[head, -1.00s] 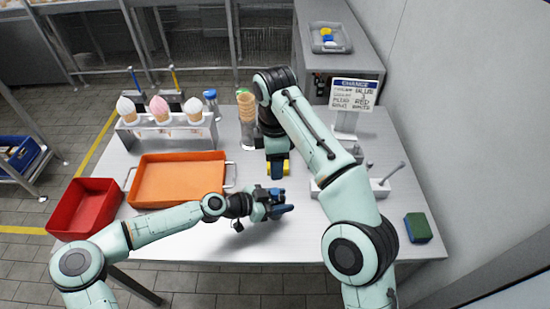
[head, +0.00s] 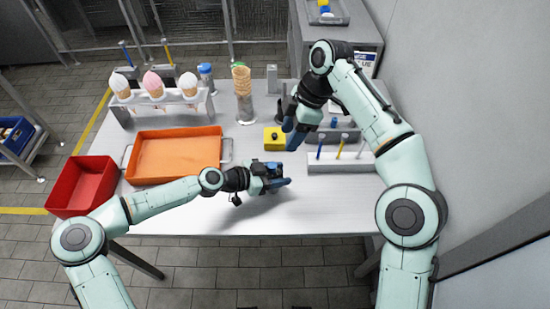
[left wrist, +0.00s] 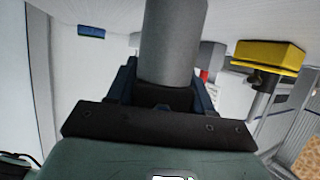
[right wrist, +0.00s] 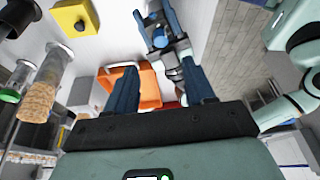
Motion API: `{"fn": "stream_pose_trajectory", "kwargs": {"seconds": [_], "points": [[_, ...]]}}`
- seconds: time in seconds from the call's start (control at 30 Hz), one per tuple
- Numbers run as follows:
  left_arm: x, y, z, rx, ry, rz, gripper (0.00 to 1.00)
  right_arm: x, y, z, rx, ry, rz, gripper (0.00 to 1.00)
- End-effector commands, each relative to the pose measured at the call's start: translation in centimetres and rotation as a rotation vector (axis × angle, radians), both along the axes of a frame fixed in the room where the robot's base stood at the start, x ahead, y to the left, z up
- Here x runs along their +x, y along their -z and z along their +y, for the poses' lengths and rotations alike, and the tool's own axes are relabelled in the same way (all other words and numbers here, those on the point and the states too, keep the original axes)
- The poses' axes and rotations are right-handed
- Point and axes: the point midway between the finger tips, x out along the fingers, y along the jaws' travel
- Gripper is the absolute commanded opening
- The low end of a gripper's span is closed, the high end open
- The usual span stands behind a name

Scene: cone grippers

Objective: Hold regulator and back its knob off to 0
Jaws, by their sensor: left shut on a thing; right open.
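My left gripper (head: 279,183) is shut on a grey cylinder, which I take to be the regulator, above the front middle of the table. In the left wrist view the grey cylinder (left wrist: 172,40) stands between the fingers. In the right wrist view a round blue face (right wrist: 160,38), perhaps its knob, shows between the left fingers; its markings are too small to read. My right gripper (head: 293,133) is open and empty, up and to the right of the left one in the head view. In the right wrist view its fingers (right wrist: 163,90) stand apart, short of the left gripper.
A yellow box with a black button (head: 274,139) sits behind the grippers. An orange tray (head: 178,131) and red bin (head: 60,206) are at left. A cone rack (head: 120,113) and stacked cones (head: 242,82) stand behind. A white holder with coloured sticks (head: 340,165) is at right.

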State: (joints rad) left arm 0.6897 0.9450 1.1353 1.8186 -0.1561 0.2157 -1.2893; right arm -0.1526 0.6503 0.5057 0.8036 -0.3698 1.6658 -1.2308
Motion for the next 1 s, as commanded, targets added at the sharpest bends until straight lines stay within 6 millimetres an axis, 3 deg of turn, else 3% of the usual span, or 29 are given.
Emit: {"fn": "stream_pose_trajectory", "kwargs": {"seconds": [0.27, 0.7, 1.0], "points": [[0.0, 0.0, 0.0, -0.001, 0.000, 0.000, 0.13, -0.2, 0.8, -0.2, 0.063, 0.003, -0.002, 0.54], [0.0, 0.0, 0.0, -0.001, 0.000, 0.000, 0.13, -0.8, 8.5, 2.9, 0.060, 0.003, 0.000, 0.54], [0.0, 0.0, 0.0, -0.001, 0.000, 0.000, 0.13, -0.8, 10.7, 3.9, 0.061, 0.005, -0.002, 0.54]]}}
